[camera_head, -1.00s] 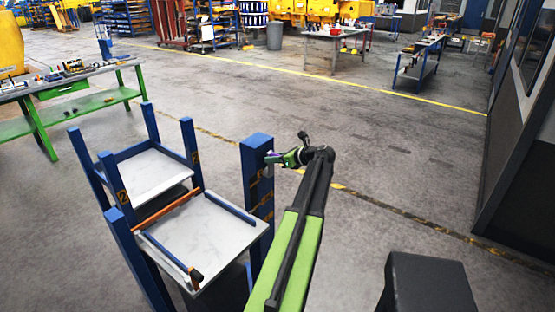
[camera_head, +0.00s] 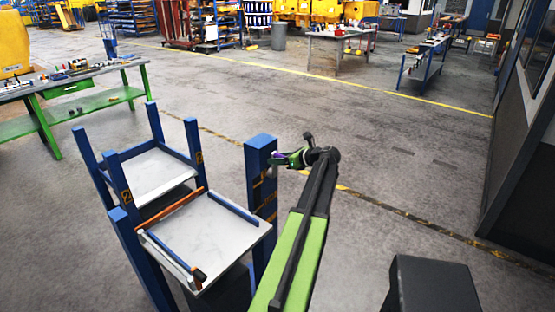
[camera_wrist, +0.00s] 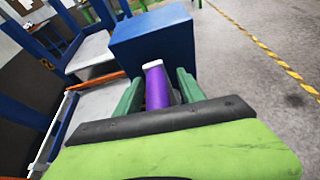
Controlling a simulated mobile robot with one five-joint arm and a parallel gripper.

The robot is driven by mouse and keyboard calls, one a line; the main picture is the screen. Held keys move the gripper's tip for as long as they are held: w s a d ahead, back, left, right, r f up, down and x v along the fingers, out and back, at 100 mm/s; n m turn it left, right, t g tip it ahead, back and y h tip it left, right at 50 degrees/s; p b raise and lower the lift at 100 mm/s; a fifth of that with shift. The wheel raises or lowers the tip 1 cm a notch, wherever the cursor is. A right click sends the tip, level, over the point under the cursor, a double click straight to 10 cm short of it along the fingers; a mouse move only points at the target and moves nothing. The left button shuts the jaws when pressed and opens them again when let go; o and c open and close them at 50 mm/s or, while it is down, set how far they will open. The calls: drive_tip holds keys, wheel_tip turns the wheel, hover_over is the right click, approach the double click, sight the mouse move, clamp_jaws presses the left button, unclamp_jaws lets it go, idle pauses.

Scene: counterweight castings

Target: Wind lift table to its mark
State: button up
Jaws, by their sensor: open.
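The lift table (camera_head: 225,228) has a pale top with a blue rail and an orange bar, between blue posts. A taller blue column (camera_head: 262,150) stands at its right; it also shows in the wrist view (camera_wrist: 150,42). A purple handle with a white end (camera_wrist: 156,88) stands out from near this column, between my fingers. My gripper (camera_wrist: 158,88) is open, with one green finger on each side of the handle; whether either touches it I cannot tell. My gripper also shows in the head view (camera_head: 279,159), beside the column. No height mark is clearly readable.
A second blue-framed stand with a pale shelf (camera_head: 158,172) and yellow number plates adjoins the table at the back left. A green bench (camera_head: 90,103) stands further left. A black box-like block (camera_head: 432,285) is at the lower right. Open floor lies to the right.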

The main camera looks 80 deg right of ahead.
drive_tip(key=p+v, duration=0.6)
drive_tip(key=v, duration=1.1)
drive_tip(key=shift+a, duration=0.1)
